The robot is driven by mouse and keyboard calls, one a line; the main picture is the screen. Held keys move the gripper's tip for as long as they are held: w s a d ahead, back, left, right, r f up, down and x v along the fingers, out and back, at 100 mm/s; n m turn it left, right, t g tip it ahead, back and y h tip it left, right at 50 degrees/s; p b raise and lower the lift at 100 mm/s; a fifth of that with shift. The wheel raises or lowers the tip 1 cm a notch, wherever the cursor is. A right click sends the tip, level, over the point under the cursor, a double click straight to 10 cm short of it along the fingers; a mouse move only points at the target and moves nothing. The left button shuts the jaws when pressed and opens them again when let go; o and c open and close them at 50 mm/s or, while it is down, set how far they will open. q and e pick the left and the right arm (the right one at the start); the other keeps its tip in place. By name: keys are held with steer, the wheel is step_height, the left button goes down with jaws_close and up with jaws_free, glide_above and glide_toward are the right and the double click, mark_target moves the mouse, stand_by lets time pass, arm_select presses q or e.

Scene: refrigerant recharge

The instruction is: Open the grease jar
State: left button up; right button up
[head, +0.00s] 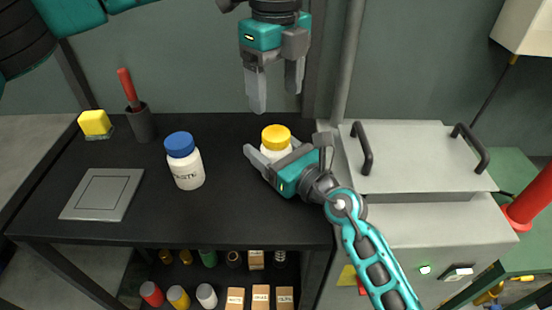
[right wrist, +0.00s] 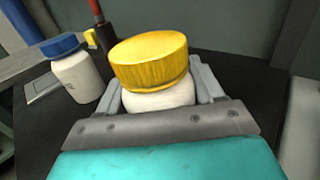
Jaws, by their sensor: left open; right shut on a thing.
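The white jar with a yellow lid (head: 276,138) stands upright on the black table near its right end. Its label is hidden. In the right wrist view the yellow lid (right wrist: 150,62) sits on the white jar body (right wrist: 160,98). My right gripper (head: 263,158) is shut on the jar body below the lid, one finger on each side. My left gripper (head: 275,92) is open and empty, pointing down above and slightly behind the yellow lid, apart from it. A second white jar with a blue lid (head: 185,162) stands to the left; its label is only partly readable.
A grey square plate (head: 103,194) lies at the table's left. A yellow sponge (head: 95,123) and a dark cup (head: 142,124) with a red-handled tool stand at the back left. A grey cabinet with two dark handles (head: 415,160) adjoins on the right. Small items fill the shelf below.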

mark_target(276, 133)
steer(key=c, duration=0.5)
arm_select(q)
steer(key=shift+m, duration=0.3)
arm_select(e)
jaws_close()
arm_select(q)
steer(key=m, duration=0.5)
steer(key=shift+m, duration=0.3)
steer(key=m, duration=0.3)
steer(key=shift+m, duration=0.4)
steer(key=m, duration=0.3)
steer(key=shift+m, duration=0.3)
steer(key=m, duration=1.9)
steer(key=shift+m, duration=0.4)
steer(key=m, duration=1)
steer(key=shift+m, duration=0.4)
steer(key=m, duration=0.5)
steer(key=shift+f, duration=4)
